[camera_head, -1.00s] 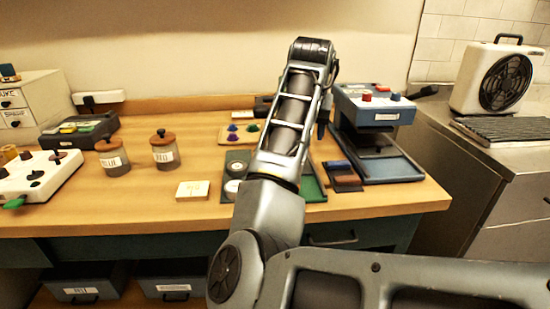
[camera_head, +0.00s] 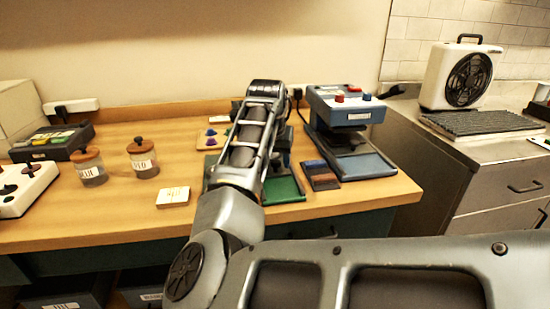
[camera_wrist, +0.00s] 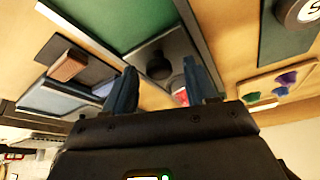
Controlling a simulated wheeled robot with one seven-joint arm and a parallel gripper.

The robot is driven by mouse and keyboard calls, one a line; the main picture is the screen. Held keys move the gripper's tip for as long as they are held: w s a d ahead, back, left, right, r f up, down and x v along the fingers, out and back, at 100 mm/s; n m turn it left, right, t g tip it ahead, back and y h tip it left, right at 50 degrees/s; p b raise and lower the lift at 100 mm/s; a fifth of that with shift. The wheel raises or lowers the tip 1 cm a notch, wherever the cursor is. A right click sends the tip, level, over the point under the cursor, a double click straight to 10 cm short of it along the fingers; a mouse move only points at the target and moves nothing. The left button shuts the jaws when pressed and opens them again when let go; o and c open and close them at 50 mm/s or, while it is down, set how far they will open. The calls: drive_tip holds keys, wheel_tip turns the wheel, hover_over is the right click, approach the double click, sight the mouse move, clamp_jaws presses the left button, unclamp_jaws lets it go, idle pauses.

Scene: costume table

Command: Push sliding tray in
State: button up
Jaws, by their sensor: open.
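A green tray (camera_head: 283,188) lies on the table right of my arm. In the wrist view it is a green panel (camera_wrist: 115,22) beside a dark grey plate with a round black knob (camera_wrist: 158,66). A second, blue-grey tray (camera_head: 365,166) sticks out from the base of a blue machine (camera_head: 345,108). I cannot tell for sure which one is the sliding tray. My gripper (camera_wrist: 160,88) is open and empty, its fingers apart with the grey plate beyond them. In the head view my arm hides the gripper and what stands behind it.
Jars (camera_head: 143,160), a label card (camera_head: 172,196) and coloured pieces (camera_head: 212,138) are left of my arm. The table's front strip is mostly clear.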

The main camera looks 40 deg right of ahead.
clamp_jaws()
idle(0.5)
